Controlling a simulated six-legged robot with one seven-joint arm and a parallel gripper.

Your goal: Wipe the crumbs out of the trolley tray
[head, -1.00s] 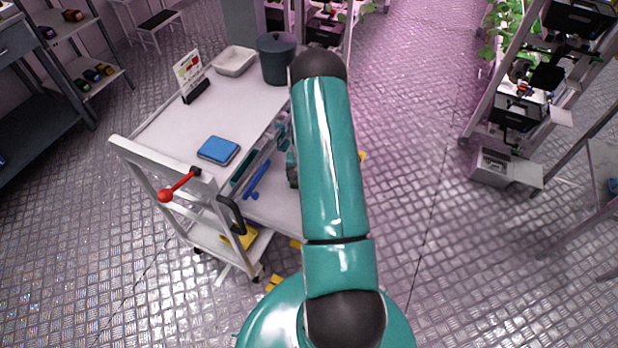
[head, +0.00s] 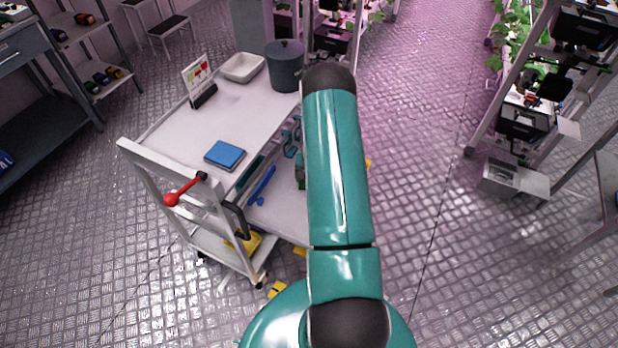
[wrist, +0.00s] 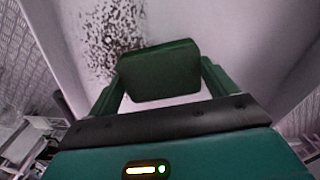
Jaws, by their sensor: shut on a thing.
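My gripper (wrist: 160,84) is shut on a dark green sponge-like block (wrist: 160,72) in the wrist view. The pale tray (wrist: 212,22) lies beyond the block, with a patch of dark crumbs (wrist: 112,36) at upper left, densest just left of and above the block. I cannot tell whether the block touches the tray. In the head view, the trolley (head: 190,135) stands left of my arm, with a pale tray surface (head: 280,218) sticking out at its right side. My arm hides most of that tray, the crumbs and the gripper's fingertips there.
On the trolley top are a blue pad (head: 225,155), a small sign (head: 198,78), a white dish (head: 242,67) and a dark lidded pot (head: 285,66). A blue tool (head: 262,186) lies by the tray. A red-knobbed lever (head: 186,190) juts from the handle end.

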